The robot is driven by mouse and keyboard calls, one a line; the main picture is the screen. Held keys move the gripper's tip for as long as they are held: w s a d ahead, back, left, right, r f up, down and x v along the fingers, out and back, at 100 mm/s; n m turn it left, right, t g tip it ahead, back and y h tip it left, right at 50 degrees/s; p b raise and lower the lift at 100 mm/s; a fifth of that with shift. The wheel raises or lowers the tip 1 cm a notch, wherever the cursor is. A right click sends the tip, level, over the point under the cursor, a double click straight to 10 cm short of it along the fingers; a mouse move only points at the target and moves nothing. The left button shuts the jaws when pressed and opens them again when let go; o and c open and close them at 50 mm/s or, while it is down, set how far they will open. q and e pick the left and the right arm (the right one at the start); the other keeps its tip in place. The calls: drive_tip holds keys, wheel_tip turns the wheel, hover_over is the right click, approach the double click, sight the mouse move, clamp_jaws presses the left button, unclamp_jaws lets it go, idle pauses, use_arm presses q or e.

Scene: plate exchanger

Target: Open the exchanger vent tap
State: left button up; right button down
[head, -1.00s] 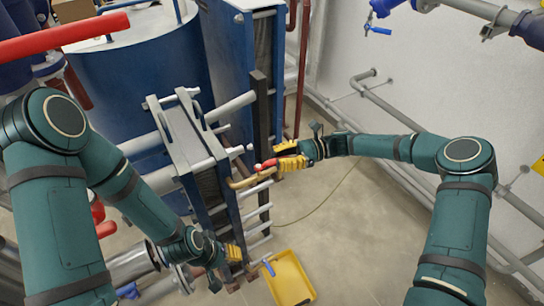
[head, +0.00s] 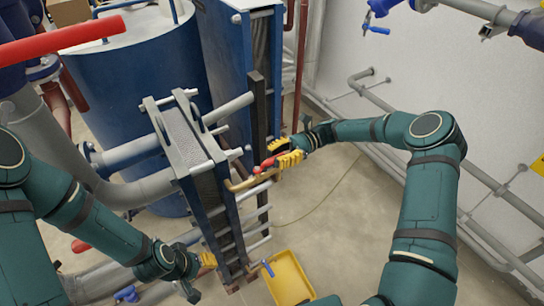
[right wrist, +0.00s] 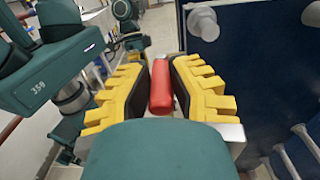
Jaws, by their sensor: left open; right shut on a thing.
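The vent tap has a short red lever (head: 265,165) on a brass pipe (head: 240,185), which sticks out from the side of the plate exchanger (head: 190,140). My right gripper (head: 279,154), with yellow fingers, is shut on the red lever. In the right wrist view the red lever (right wrist: 161,88) lies lengthwise between the two yellow finger pads. The tap's body is hidden there. My left gripper (head: 206,260) is open and low, at the left of the exchanger's lower part. It is apart from the tap, and its fingertips are small and partly hidden in the head view.
A large blue tank (head: 140,70) stands behind the exchanger. Pipes run along the right wall.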

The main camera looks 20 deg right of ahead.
idle(0.4)
drive_tip(key=c, duration=0.8)
unclamp_jaws()
drive_tip(key=shift+a, duration=0.15)
drive_tip(key=shift+c, duration=0.2)
drive_tip(key=v, duration=1.2)
